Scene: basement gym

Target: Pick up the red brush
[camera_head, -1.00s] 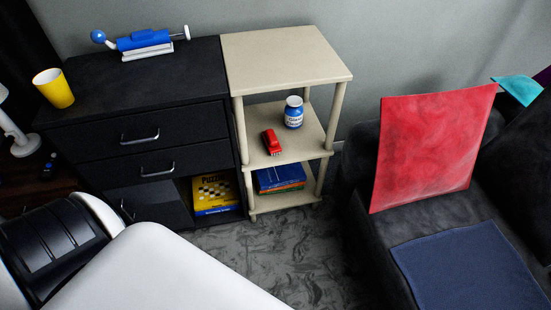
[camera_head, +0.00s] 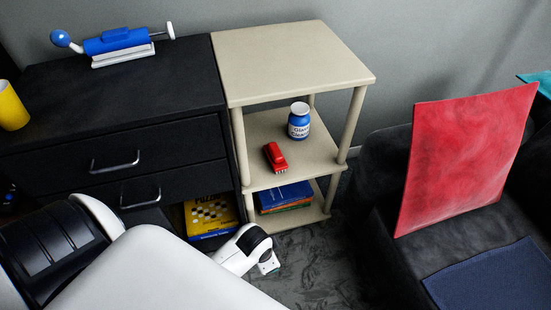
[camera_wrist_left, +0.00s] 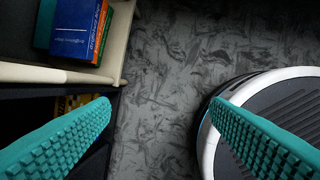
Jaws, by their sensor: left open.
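The red brush (camera_head: 275,157) lies on the middle shelf of the beige shelf unit (camera_head: 290,75), near the shelf's front edge, bristles toward the front. A blue and white jar (camera_head: 299,121) stands behind it to the right. My left gripper (camera_head: 268,265) is low in front of the unit, below and apart from the brush. In the left wrist view its two teal fingers (camera_wrist_left: 160,135) are spread wide with nothing between them. The brush is not visible in the left wrist view. My right gripper is not in view.
Blue and orange books (camera_head: 284,197) lie on the lowest shelf; they also show in the left wrist view (camera_wrist_left: 78,32). A black drawer cabinet (camera_head: 150,100) stands left of the unit. A dark armchair (camera_head: 370,195) with a red cushion (camera_head: 465,155) is at right. Grey patterned floor (camera_head: 315,255) lies between.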

